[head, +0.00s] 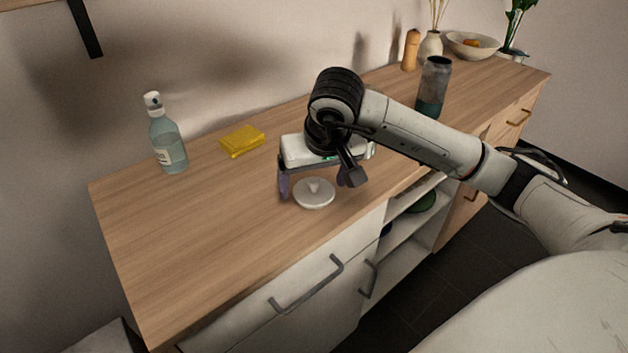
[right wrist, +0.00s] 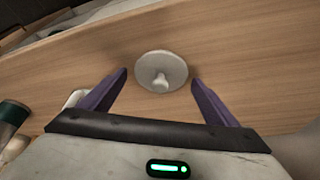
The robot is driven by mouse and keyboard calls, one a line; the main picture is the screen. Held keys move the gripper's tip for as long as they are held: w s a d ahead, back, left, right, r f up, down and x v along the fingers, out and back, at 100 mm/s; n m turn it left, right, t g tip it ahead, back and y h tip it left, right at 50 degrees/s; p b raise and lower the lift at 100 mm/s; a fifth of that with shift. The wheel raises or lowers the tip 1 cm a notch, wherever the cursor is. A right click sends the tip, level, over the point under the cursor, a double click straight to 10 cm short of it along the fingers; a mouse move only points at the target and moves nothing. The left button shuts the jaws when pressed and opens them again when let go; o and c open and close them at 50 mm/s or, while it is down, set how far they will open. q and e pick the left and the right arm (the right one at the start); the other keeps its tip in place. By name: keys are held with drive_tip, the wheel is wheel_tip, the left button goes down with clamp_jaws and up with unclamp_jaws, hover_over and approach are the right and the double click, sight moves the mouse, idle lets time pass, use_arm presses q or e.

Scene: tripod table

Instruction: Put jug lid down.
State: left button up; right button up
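The jug lid (head: 314,195) is a round white disc with a small knob on top. It lies flat, knob up, on the wooden counter near the front edge. My right gripper (head: 314,186) is above the counter at the lid, its two purple fingers spread wide. In the right wrist view, the lid (right wrist: 161,72) shows between the open fingertips (right wrist: 159,77), with a gap on both sides; neither finger touches it. A grey and dark-green jug-like container (head: 434,88) stands farther right on the counter. My left gripper is not in view.
On the wooden counter (head: 190,240), a spray bottle (head: 168,140) and a yellow cloth or sponge (head: 242,141) are at the back left. A wooden mill (head: 411,50), a vase (head: 430,46) and a bowl (head: 472,46) stand at the far right. The left front counter is clear.

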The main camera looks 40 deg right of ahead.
drive_tip(key=shift+r+p, duration=0.25)
drive_tip(key=shift+p, duration=0.05)
drive_tip(key=v, duration=1.1)
drive_tip(key=shift+r+p, duration=0.4)
drive_tip(key=shift+s, duration=0.25)
